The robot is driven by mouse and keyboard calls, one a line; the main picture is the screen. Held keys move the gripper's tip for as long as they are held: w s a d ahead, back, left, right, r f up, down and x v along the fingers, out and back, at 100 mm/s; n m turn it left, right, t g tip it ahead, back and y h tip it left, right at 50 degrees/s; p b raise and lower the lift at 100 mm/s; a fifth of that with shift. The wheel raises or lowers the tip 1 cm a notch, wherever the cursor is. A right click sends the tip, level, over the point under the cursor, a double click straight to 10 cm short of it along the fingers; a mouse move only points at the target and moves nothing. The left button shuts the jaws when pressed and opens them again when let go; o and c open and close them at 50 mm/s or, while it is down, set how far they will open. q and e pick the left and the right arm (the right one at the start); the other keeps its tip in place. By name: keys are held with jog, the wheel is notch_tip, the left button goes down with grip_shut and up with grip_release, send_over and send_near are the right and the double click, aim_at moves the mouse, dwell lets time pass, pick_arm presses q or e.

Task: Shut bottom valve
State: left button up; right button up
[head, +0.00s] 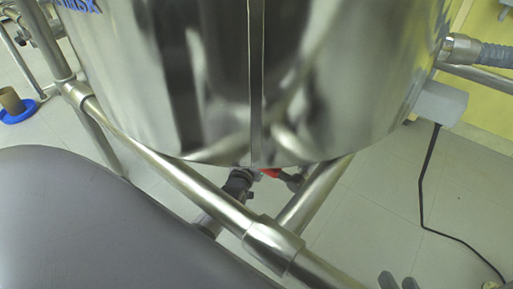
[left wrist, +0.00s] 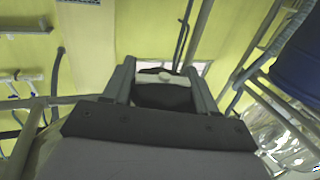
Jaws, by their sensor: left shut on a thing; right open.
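The bottom valve shows in the head view under the steel vessel (head: 330,75), partly hidden by the vessel and a frame tube. Its red handle (head: 270,172) sits beside a dark fitting (head: 239,184); whether the valve is open or shut cannot be told. My right gripper (head: 442,284) is open; only its fingertips show at the bottom edge, apart from the valve. My left gripper (left wrist: 163,85) shows in the left wrist view, shut on a dark thing (left wrist: 163,97) with a pale knob-like spot above it. What that thing is cannot be told. The left gripper is out of the head view.
Steel frame tubes (head: 170,172) cross in front of the valve and join at a thick fitting (head: 273,244). A grey box (head: 441,103) on the vessel has a black cable (head: 424,185) down to the floor. A blue ring (head: 18,112) lies at far left.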

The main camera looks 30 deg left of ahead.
dwell(0.4)
pick_arm(q)
jog(key=o, duration=1)
jog(key=shift+c, duration=0.2)
jog(key=shift+s, duration=0.15)
